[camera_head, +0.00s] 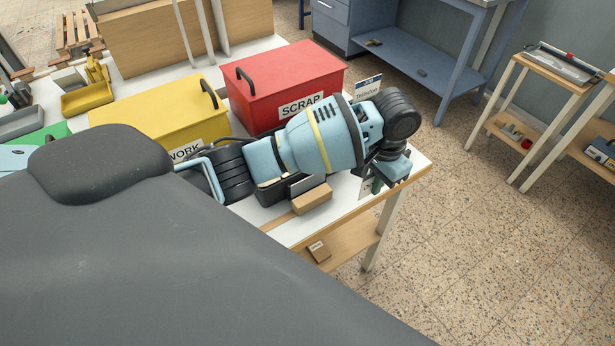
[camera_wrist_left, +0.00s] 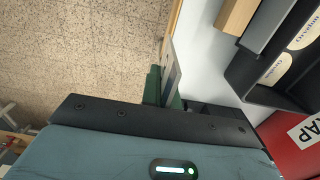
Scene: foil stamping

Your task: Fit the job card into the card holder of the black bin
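My left gripper (camera_wrist_left: 164,88) has green fingers, closed on a thin grey card that I take to be the job card (camera_wrist_left: 172,72). The card stands edge-on to the left wrist camera, over the table's edge. In the head view the card (camera_head: 366,188) shows as a small pale patch under my left gripper (camera_head: 376,185). A black bin (camera_wrist_left: 243,72) with cream labels lies to the right in the left wrist view, apart from the card. My left arm hides most of it in the head view. I cannot make out the card holder clearly. My right gripper is not in view.
A cardboard block (camera_head: 312,199) lies near the table's front edge. A red SCRAP box (camera_head: 290,80) and a yellow WORK box (camera_head: 150,115) stand behind my left arm. A small white sign (camera_head: 367,88) stands at the table's back right. The floor right of the table is clear.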

